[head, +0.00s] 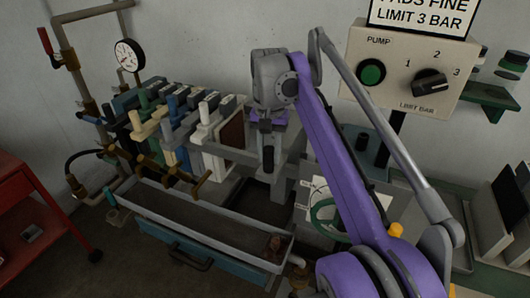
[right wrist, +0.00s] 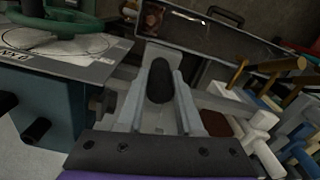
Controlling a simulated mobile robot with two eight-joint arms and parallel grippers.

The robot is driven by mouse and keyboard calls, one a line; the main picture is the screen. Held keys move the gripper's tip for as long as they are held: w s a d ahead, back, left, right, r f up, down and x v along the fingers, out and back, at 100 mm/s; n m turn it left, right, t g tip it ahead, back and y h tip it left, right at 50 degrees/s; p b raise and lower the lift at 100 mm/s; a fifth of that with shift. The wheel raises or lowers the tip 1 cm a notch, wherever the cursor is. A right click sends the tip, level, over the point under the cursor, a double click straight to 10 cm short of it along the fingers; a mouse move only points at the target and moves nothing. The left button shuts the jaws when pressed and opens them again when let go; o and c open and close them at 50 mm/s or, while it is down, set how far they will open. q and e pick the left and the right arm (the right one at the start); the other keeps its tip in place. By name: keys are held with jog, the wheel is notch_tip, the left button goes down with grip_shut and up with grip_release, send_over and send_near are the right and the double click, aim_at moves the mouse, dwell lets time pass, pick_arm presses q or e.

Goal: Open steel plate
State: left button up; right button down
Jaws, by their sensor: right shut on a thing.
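The press (head: 185,125) shows in the head view as a row of upright plates with coloured T-shaped handles. A grey steel plate (head: 283,165) stands at its right end, below my right gripper (head: 267,142). The gripper points down and is shut on a black upright grip (head: 267,160). In the right wrist view the two grey fingers (right wrist: 161,82) flank this grip (right wrist: 160,78). How the grip joins the plate is partly hidden by the fingers. A brown surface (head: 232,130) shows just left of the gripper, beside a white-handled plate (head: 207,125). My left gripper is out of view.
A long tray (head: 150,205) runs in front of the press. A green handwheel (head: 328,215) with a white dial stands to the right. A red cart (head: 30,205) stands at left.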

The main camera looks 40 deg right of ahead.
jog(key=c, duration=0.6)
grip_release()
notch_tip(320, 180, up, 11)
jog(key=shift+f+p, duration=0.1)
jog(key=shift+p, duration=0.95)
